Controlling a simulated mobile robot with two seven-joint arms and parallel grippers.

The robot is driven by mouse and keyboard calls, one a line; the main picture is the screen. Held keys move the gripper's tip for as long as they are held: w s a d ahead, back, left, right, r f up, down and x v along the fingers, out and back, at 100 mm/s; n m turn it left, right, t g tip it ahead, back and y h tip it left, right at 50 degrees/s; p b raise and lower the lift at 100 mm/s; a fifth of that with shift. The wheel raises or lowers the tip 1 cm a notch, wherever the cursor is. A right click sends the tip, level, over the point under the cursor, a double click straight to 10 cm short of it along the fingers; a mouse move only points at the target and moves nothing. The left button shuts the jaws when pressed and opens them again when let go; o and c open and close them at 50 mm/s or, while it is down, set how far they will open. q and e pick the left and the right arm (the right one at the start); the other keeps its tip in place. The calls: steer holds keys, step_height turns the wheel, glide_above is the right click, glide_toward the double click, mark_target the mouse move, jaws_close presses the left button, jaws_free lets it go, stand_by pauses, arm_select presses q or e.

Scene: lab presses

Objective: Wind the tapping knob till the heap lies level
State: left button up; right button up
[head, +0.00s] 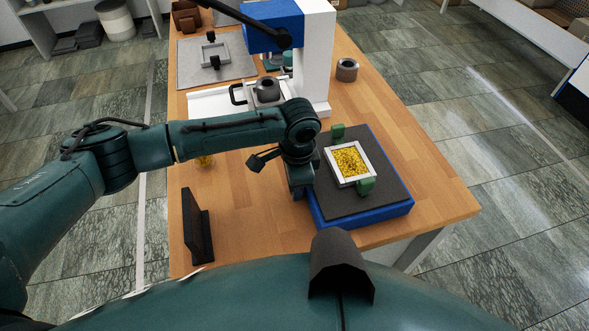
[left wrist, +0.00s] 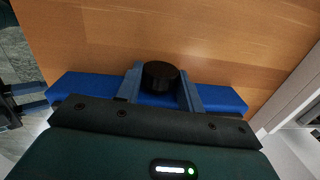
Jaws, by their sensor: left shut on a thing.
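The tapping unit is a blue base (head: 372,219) with a dark grey top plate (head: 392,197) at the table's right front. A white square frame (head: 335,172) with green blocks at two sides lies on the plate. It holds a yellow granular heap (head: 352,160) that looks speckled and fills the frame; I cannot tell whether it is level. The black round knob (left wrist: 160,75) sits at the side of the blue base in the left wrist view. My left gripper (left wrist: 161,84) is shut on it, one finger each side. In the head view my left gripper (head: 301,186) is at the base's left side and hides the knob.
A blue and white press (head: 317,60) stands behind, with a grey cylindrical pot (head: 266,90) at its foot. A grey ring-shaped pot (head: 346,69) stands right of it. A dark upright stand (head: 197,228) is at the left front edge. The wood between is mostly clear.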

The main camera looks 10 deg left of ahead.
arm_select(q)
steer(key=shift+s+d+t+y, duration=0.15)
steer(key=shift+t+y, duration=0.35)
steer(key=shift+t, duration=0.6)
steer(key=o, duration=1)
steer(key=b+v, duration=0.1)
steer(key=v, duration=1.2)
